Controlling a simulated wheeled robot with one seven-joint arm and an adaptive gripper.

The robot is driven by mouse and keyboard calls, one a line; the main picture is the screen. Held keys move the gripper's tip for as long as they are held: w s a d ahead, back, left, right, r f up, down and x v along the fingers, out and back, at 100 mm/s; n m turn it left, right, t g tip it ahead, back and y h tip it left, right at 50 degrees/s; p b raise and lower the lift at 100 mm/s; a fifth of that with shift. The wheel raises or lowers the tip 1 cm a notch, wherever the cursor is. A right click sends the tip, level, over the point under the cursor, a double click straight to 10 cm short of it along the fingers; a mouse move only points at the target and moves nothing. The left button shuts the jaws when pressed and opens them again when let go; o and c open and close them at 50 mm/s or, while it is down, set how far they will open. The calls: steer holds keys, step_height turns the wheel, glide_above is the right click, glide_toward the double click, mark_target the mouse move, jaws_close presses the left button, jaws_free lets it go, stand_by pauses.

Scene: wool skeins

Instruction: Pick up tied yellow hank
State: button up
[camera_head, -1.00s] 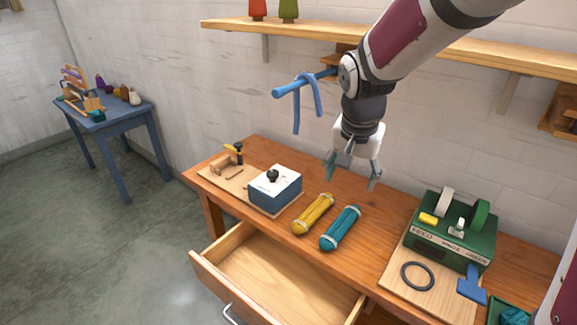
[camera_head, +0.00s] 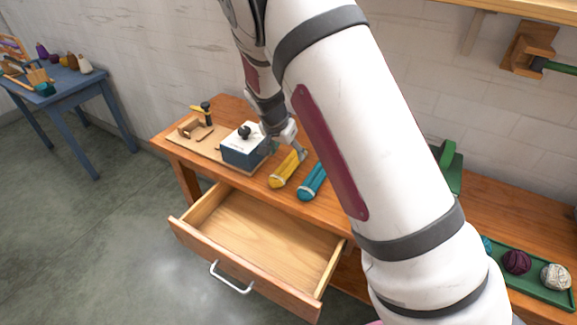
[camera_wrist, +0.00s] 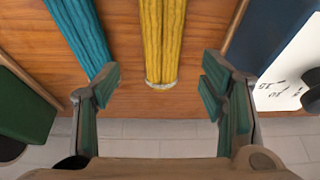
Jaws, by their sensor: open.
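The tied yellow hank (camera_head: 286,170) lies on the wooden table between the blue-and-white box and the teal hank (camera_head: 312,181). In the wrist view the yellow hank (camera_wrist: 162,40) runs up the middle, with its pale tie near its lower end. My gripper (camera_head: 287,150) is over the far end of the yellow hank. In the wrist view my gripper (camera_wrist: 160,92) is open, with one finger on each side of the hank's line and nothing between the tips. The teal hank (camera_wrist: 80,35) is beyond the left finger. My arm hides part of the table.
The blue-and-white box (camera_head: 243,145) with a black knob stands close left of the yellow hank. The open drawer (camera_head: 262,232) juts out below the table front. A green tray (camera_head: 543,283) with yarn balls is at the right. A green machine (camera_head: 447,165) is mostly hidden by my arm.

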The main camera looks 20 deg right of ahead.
mark_target(291, 159)
steer(key=shift+w+x, duration=0.15)
steer(key=shift+x, duration=1.6)
steer(key=shift+w+x, duration=0.2)
steer(key=shift+x, duration=1.55)
steer(key=shift+d+r, duration=0.1)
steer(key=shift+r, duration=0.05)
steer(key=c, duration=1.2)
